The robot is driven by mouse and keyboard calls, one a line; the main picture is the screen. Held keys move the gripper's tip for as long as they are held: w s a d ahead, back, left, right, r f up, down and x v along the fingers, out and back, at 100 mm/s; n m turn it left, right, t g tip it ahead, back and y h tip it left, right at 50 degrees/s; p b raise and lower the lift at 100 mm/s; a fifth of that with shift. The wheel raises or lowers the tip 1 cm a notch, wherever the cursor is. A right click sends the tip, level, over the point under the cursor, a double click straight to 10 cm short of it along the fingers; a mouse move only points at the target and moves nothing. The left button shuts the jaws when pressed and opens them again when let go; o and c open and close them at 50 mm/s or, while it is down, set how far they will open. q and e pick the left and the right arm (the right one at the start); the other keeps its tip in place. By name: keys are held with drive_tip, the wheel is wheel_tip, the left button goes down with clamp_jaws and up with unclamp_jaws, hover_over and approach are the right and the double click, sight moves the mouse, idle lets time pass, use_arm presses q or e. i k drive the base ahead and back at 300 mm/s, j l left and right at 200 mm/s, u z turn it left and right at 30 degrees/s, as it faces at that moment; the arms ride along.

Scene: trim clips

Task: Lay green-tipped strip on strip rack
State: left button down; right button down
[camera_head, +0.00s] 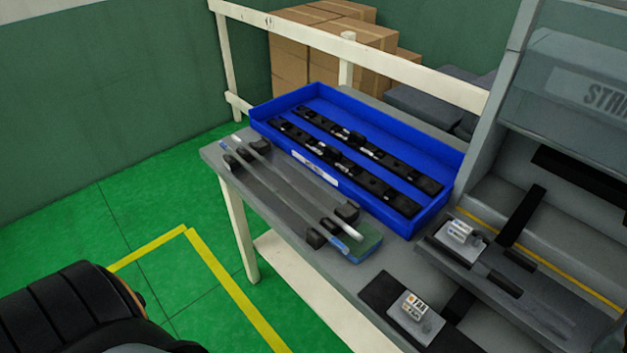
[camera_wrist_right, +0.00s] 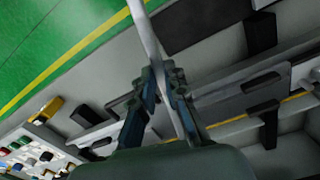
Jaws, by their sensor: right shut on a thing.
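In the right wrist view my right gripper (camera_wrist_right: 163,76) is shut on a long, thin, pale grey strip (camera_wrist_right: 147,32), which passes between its fingers and out of the top of the picture. Its ends are not visible, so I cannot see a green tip. In the head view the strip rack's dark blocks (camera_head: 315,239) stand on the grey table in front of a blue tray. Two grey strips (camera_head: 292,198) lie side by side on these blocks, one with a blue near end (camera_head: 338,245). Neither gripper shows in the head view.
The blue tray (camera_head: 265,117) holds black clip strips. A grey machine (camera_head: 580,90) and small labelled blocks (camera_head: 411,305) are at the right. A white rail (camera_head: 400,66) runs behind the table.

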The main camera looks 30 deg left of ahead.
sight(299, 172)
drive_tip(key=u, duration=0.95)
drive_tip(key=i+j, duration=0.2)
drive_tip(key=j, duration=0.2)
drive_tip(key=i+j+u, duration=0.15)
drive_tip(key=j, duration=0.3)
drive_tip(key=i+j, duration=0.25)
drive_tip(key=j, duration=0.15)
drive_tip(key=i+j+u, duration=0.1)
drive_tip(key=j, duration=0.3)
drive_tip(key=i, duration=0.1)
